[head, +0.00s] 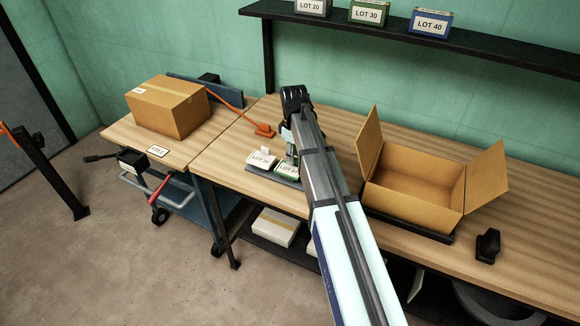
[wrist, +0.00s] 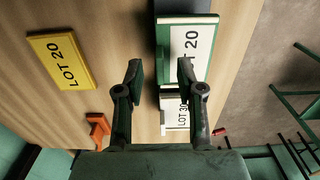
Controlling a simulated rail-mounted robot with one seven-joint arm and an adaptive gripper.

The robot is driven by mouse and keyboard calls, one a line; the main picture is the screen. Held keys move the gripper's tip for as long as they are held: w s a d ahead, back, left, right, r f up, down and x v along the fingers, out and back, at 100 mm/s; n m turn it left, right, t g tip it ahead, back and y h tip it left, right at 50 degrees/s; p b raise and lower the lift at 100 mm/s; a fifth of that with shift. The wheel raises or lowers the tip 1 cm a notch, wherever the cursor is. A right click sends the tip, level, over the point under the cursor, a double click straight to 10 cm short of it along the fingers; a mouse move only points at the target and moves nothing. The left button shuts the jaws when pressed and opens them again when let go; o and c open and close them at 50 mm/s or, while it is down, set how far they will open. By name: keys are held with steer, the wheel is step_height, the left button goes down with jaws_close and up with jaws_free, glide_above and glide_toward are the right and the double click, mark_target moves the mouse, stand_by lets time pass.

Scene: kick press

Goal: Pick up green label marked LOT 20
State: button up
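The green label marked LOT 20 (wrist: 190,38) has a white face and green edges; it lies on a dark tray (wrist: 182,7). In the head view the green label (head: 287,172) is partly covered by my arm. My gripper (wrist: 160,70) is open and empty above the bench. A yellow label, also marked LOT 20 (wrist: 62,60), lies left of my gripper. A white LOT 30 label (wrist: 174,121) sits just below the green one.
An open carton (head: 415,185) stands right of my arm, and a closed carton (head: 168,106) stands at the left. An orange tool (head: 264,130) lies behind the labels. A shelf (head: 400,36) above holds LOT 20, LOT 30 and LOT 40 boxes.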

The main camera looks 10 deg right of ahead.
steer(key=shift+f, duration=0.9)
jaws_close()
steer(key=shift+r, duration=0.15)
step_height(320, 180, up, 20)
steer(key=b, duration=0.3)
steer(key=shift+b, duration=0.4)
